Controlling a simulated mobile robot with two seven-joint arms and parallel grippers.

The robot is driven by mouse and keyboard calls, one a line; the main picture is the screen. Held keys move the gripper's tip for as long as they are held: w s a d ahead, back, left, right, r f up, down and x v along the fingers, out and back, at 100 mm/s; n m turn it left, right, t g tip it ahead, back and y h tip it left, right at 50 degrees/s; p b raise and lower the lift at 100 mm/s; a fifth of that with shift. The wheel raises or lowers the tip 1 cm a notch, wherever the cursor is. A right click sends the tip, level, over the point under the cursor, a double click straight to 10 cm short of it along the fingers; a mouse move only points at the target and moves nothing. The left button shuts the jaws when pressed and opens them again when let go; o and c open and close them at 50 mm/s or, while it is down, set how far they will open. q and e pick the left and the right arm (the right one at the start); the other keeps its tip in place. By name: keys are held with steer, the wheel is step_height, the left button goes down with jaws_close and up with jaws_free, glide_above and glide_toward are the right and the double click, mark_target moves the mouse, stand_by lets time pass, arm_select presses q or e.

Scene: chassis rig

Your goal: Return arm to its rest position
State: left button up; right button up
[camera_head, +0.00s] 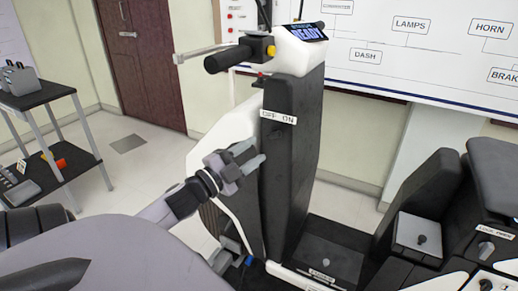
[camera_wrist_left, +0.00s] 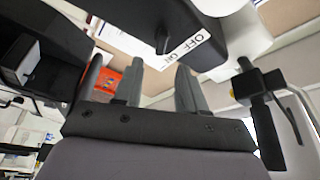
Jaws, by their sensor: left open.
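My left gripper (camera_head: 253,157) is in the middle of the head view, at the end of my grey arm, which comes in from the lower left. Its grey fingers are apart, with nothing seen between them. They are in front of the dark upright column (camera_head: 292,160) of the chassis rig, below its OFF ON label (camera_head: 279,117). I cannot tell whether they touch the column. In the left wrist view the open fingers (camera_wrist_left: 158,85) point towards the column, with the OFF ON label (camera_wrist_left: 187,47) close by. My right gripper is not in view.
A handlebar grip (camera_head: 228,59) and a READY display (camera_head: 308,33) top the column. A seat (camera_head: 495,170) and a grey switch box (camera_head: 417,232) stand at the right. A dark cart (camera_head: 38,97) is at the left. Open floor (camera_head: 140,165) lies between cart and rig.

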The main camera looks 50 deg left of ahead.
arm_select(q)
steer(key=shift+s, duration=0.3)
stand_by(0.4)
